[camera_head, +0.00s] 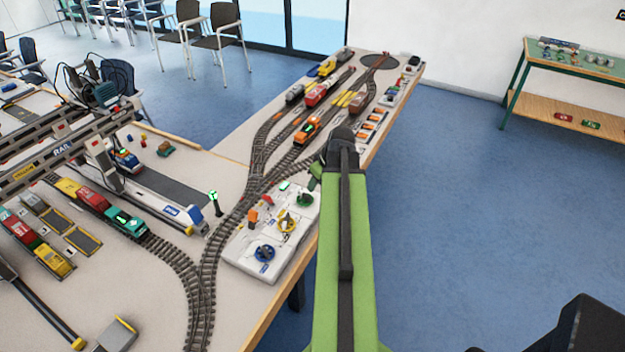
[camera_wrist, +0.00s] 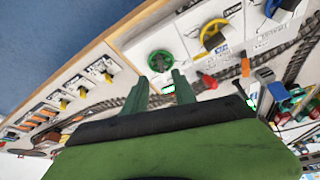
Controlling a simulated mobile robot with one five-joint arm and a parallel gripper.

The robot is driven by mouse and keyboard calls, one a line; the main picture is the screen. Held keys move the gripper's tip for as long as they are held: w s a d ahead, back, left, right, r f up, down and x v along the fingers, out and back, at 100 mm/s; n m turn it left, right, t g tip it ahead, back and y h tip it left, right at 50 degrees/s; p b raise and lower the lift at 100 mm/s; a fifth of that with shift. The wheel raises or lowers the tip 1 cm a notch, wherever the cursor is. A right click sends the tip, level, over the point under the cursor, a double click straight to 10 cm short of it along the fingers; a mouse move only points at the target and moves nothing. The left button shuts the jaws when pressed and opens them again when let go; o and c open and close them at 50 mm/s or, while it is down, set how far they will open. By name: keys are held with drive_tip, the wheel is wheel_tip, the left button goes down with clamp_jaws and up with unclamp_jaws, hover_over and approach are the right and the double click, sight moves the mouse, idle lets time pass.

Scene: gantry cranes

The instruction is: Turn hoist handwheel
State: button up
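A white control panel (camera_head: 240,250) on the table's right edge carries three handwheels: blue (camera_head: 265,252), yellow (camera_head: 287,221) and green (camera_head: 304,199). I cannot read which label belongs to the hoist. In the wrist view the green wheel (camera_wrist: 160,61) is just beyond my fingertips, the yellow wheel (camera_wrist: 214,37) is to its right, and the blue wheel (camera_wrist: 279,6) is cut by the top edge. My gripper (camera_wrist: 160,80) is open and empty, its two green fingers apart and pointing at the green wheel. In the head view my gripper (camera_head: 314,180) is partly hidden by my arm.
Model tracks (camera_head: 213,255) with trains run alongside. A gantry crane (camera_head: 60,150) stands at the left. Open floor lies right of the table.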

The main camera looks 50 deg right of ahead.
drive_tip(key=p+v, duration=0.5)
drive_tip(key=v, duration=0.2)
drive_tip(key=shift+s+r, duration=0.2)
drive_tip(key=shift+r, duration=0.1)
drive_tip(key=shift+c, duration=0.4)
